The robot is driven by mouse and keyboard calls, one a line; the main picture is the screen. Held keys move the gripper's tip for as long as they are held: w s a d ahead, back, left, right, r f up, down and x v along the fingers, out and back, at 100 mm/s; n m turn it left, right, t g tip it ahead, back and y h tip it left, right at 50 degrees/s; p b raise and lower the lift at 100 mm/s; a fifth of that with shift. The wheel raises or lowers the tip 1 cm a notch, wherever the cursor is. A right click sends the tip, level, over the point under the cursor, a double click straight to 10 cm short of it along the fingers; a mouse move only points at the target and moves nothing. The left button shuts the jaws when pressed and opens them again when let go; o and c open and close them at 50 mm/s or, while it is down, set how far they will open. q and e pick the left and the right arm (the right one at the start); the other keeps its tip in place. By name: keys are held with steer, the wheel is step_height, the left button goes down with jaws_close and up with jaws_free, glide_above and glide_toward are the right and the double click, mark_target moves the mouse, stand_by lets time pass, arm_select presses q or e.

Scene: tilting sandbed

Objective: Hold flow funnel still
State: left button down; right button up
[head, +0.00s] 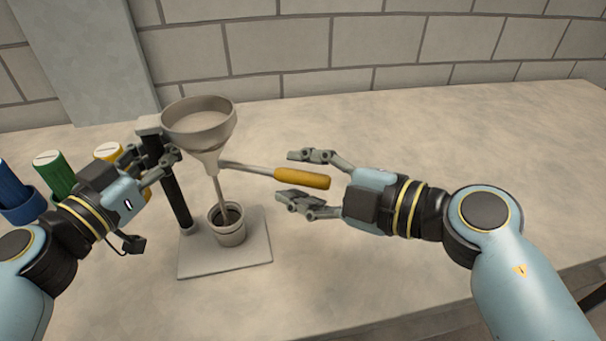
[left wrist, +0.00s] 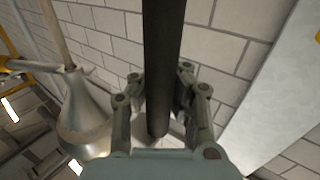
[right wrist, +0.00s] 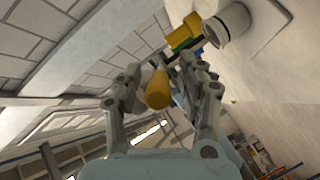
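A grey flow funnel (head: 200,122) sits on a stand with a black post (head: 175,192), its spout pointing down over a small cup (head: 229,226). The funnel also shows tilted in the left wrist view (left wrist: 85,125). A metal rod with a yellow handle (head: 302,178) sticks out to the right from the funnel's neck. My left gripper (head: 160,158) has its fingers on both sides of the upper post and looks closed on it. My right gripper (head: 300,177) is open, its fingers above and below the yellow handle with gaps. The handle's end (right wrist: 158,95) shows between those fingers.
The stand's flat base plate (head: 200,265) rests on the table (head: 400,140). Blue, green (head: 50,170) and yellow (head: 108,151) containers stand at the left, behind my left arm. A block wall rises behind. The table's right side is clear.

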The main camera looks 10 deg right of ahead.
steer(key=shift+d, duration=0.1)
stand_by(0.3)
steer(key=v, duration=1.2)
arm_select(q)
steer(key=c, duration=2)
jaws_free()
steer(key=o, duration=0.6)
